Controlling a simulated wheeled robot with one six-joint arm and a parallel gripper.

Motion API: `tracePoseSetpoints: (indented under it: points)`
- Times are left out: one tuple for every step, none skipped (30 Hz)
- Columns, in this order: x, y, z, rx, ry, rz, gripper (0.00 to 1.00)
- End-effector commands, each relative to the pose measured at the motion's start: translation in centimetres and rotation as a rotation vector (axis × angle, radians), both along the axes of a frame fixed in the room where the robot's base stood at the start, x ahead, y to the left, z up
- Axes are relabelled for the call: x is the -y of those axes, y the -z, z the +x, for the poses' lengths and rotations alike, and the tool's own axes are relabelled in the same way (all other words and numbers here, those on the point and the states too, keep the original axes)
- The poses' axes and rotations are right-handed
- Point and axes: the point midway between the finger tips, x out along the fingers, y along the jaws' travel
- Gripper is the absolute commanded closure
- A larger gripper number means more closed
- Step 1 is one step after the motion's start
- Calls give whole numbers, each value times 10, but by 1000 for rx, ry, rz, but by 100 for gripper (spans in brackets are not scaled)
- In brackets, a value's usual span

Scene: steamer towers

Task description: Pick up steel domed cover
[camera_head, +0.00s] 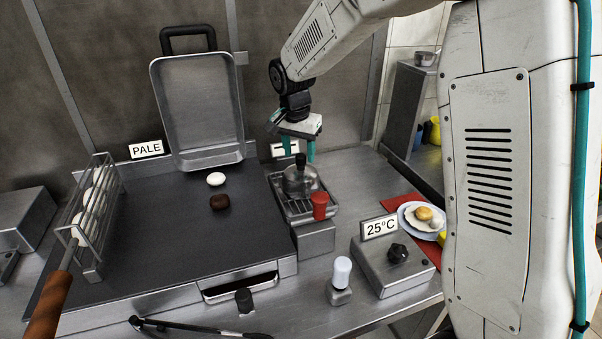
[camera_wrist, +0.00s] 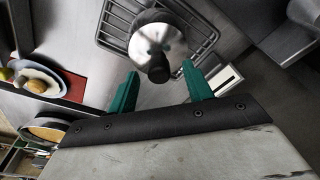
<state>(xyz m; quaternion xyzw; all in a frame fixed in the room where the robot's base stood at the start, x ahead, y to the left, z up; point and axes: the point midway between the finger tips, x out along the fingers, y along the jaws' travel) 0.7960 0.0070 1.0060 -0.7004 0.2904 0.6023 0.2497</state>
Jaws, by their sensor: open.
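The steel domed cover (camera_head: 297,184) with a black knob sits on a wire rack (camera_head: 289,208) to the right of the dark griddle plate. In the wrist view the shiny dome (camera_wrist: 155,38) shows at top centre, its black knob pointing toward the camera. My gripper (camera_head: 297,152) is above the cover, pointing down. In the wrist view its teal fingers (camera_wrist: 160,72) are apart, one on each side of the knob. Nothing is held, and I cannot tell whether either finger touches the knob.
A red object (camera_head: 320,205) stands close by at the rack's front right. A control box (camera_head: 396,267) marked 25°C and a white-topped piece (camera_head: 342,272) are nearer. The griddle (camera_head: 170,235) bears a white and a brown piece. A plate (camera_head: 421,217) is at right.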

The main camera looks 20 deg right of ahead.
Motion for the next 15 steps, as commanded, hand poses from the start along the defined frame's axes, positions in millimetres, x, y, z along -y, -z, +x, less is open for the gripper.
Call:
tracePoseSetpoints:
  points:
    - [3,9,1,-3,1,-1,49]
    - [5,14,2,-3,1,-1,49]
    - [5,19,2,-3,0,0,49]
    - [6,23,3,-2,0,-1,49]
    - [6,26,3,-2,0,-1,49]
    - [6,29,3,-1,0,0,49]
    - [7,31,4,-1,0,0,49]
    - [7,32,4,-1,0,0,49]
    - [7,33,4,0,0,0,49]
    - [7,33,4,0,0,0,49]
    - [7,33,4,0,0,0,49]
    - [7,33,4,0,0,0,49]
    - [7,33,4,0,0,0,49]
    - [7,33,4,0,-1,0,49]
    - [7,33,4,0,-1,0,52]
